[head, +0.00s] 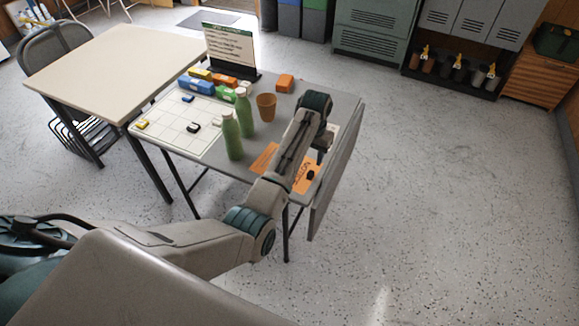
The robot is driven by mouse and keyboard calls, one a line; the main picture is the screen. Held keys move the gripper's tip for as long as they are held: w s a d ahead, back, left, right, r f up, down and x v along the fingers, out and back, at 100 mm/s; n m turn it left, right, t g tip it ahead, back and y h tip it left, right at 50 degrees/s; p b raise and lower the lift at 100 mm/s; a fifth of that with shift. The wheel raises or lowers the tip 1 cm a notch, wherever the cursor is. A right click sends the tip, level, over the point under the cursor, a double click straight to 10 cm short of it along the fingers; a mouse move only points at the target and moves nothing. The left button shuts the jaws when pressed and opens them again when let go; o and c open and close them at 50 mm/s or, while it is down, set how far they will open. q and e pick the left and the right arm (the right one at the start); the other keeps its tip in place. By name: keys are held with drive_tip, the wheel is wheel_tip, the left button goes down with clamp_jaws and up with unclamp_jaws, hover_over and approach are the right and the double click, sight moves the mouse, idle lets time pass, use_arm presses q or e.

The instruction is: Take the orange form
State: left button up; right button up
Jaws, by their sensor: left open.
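The orange form (303,182) lies near the front right edge of the grey folding table (341,105). It has dark print on it, and my left forearm crosses in front of it. Orange paper (265,157) also shows on the other side of the arm; I cannot tell whether it is the same sheet. My left gripper (320,153) points down over the table just behind the form, open, with its fingers partly hidden by the arm. A small black thing (311,174) shows over the form. My right gripper is out of view.
Two green bottles (232,136) and a brown cup (266,107) stand left of my arm. A white grid sheet (172,128), coloured boxes (197,86), an orange block (285,83) and an upright sign (231,47) occupy the table's rest. A hanging leaf (338,170) borders the right.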

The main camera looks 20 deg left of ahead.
sight(311, 171)
use_arm(q)
drive_tip(key=shift+f, duration=0.85)
drive_tip(key=f, duration=0.1)
drive_tip(key=f+p, duration=0.1)
drive_tip(key=f, duration=0.2)
drive_tip(key=shift+s+d+f+p, duration=0.1)
drive_tip(key=shift+d+f+p, duration=0.05)
drive_tip(key=shift+d+p, duration=0.15)
drive_tip(key=shift+f, duration=0.55)
clamp_jaws()
